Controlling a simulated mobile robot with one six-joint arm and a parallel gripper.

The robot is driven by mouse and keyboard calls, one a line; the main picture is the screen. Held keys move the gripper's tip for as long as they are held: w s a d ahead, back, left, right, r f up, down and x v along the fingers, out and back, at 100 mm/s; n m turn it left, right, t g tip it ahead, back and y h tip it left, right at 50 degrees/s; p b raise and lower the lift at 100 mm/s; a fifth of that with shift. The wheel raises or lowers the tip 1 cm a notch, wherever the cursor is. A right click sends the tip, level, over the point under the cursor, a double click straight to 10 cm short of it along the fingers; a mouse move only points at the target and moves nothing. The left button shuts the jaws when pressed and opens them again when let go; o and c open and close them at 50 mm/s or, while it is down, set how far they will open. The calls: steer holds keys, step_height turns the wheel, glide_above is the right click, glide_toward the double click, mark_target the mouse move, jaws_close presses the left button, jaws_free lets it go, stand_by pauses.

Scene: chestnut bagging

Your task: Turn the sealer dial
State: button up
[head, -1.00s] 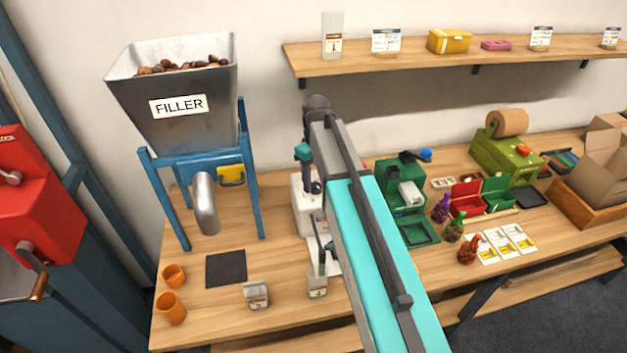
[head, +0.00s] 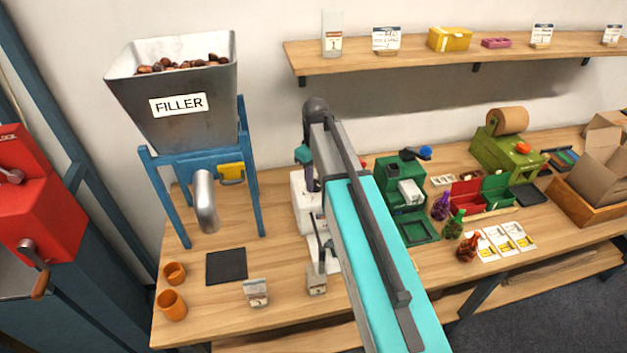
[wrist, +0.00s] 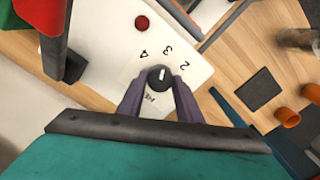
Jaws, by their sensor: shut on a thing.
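The sealer (head: 303,216) is a white machine on the bench, partly hidden behind my arm in the head view. In the wrist view its white top panel (wrist: 115,40) shows the numbers 2, 3 and 4, partly covered lettering and a red round button (wrist: 142,22). The black dial (wrist: 159,77) has a white pointer line, which points roughly up in the picture, between the 4 and the 3. My gripper (wrist: 159,88) is shut on the dial, one finger on each side. In the head view the gripper's fingers (head: 312,184) are small and partly hidden at the sealer's top.
The filler hopper (head: 180,105) on a blue stand is left of the sealer. A green machine (head: 405,195) stands close to its right. Two orange cups (head: 172,305), a dark mat (head: 226,266) and small labelled containers (head: 256,293) lie in front.

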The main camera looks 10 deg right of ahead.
steer(key=shift+s+m, duration=0.1)
steer(key=shift+m, duration=0.2)
stand_by(0.7)
steer(key=shift+m, duration=0.3)
steer(key=m+b, duration=0.1)
steer(key=m, duration=0.2)
steer(key=shift+f, duration=0.1)
steer(key=m+b, duration=0.1)
steer(key=m, duration=0.4)
steer(key=shift+m, duration=0.4)
steer(key=o, duration=1)
steer(key=shift+o, duration=0.2)
